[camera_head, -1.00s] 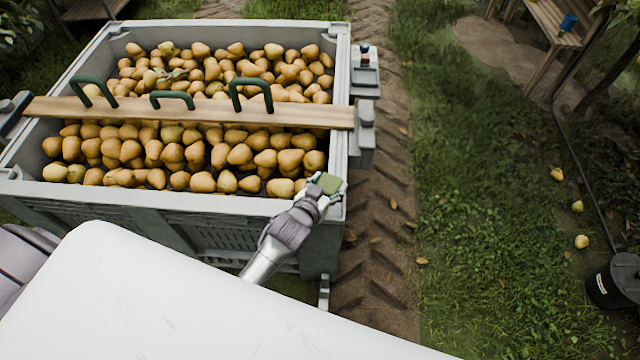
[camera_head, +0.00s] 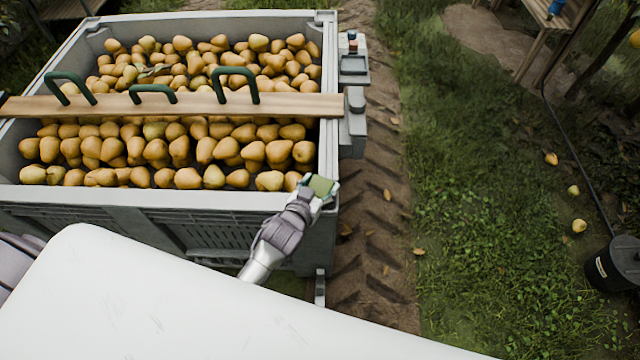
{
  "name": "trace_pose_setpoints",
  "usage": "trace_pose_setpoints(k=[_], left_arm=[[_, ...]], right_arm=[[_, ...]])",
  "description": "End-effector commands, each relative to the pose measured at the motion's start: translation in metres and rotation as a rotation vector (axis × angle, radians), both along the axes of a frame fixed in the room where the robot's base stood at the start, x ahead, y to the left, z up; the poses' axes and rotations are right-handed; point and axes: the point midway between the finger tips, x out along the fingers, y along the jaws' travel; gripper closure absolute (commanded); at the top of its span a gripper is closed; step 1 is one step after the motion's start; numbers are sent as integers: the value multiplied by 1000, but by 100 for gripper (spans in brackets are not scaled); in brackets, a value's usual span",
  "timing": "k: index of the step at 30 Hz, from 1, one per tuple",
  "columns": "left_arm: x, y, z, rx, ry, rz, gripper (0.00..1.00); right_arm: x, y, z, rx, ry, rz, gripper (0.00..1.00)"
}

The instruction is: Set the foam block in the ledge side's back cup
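A green foam block (camera_head: 320,185) is held at the tip of my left gripper (camera_head: 318,190), whose pale fingers sit at both sides of it. The gripper is over the near right corner of the grey bin (camera_head: 326,150). On the bin's right side, fittings stick out: a back one (camera_head: 354,65) with a dark recess and small items behind it, and a grey one (camera_head: 355,102) by the plank's end. I cannot tell which is a cup. My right gripper is not in view.
The bin is full of pears (camera_head: 190,150). A wooden plank (camera_head: 200,106) with green handles (camera_head: 236,82) lies across it. Right of the bin are a dirt track (camera_head: 375,200) and grass with a few fallen pears (camera_head: 579,226). A black bucket (camera_head: 615,265) stands at the right edge.

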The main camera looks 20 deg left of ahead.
Motion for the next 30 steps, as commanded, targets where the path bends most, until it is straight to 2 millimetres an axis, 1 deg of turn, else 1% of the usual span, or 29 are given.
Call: trace_pose_setpoints(k=[1,3,12,14,16,18,20,27,30], left_arm=[[0,0,1,0,0,0,20],[0,0,1,0,0,0,11],[0,0,1,0,0,0,11],[0,0,5,1,-1,0,11],[0,0,13,2,-2,-1,11],[-12,1,12,0,3,0,11],[-23,3,17,0,3,0,11],[-72,8,38,0,3,0,11],[-89,10,45,0,3,0,11]], right_arm=[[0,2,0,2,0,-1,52],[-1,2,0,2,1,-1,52],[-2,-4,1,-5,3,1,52],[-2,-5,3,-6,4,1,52],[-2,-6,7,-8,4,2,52],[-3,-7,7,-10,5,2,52],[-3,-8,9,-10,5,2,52],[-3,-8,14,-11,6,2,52],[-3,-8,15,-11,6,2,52]])
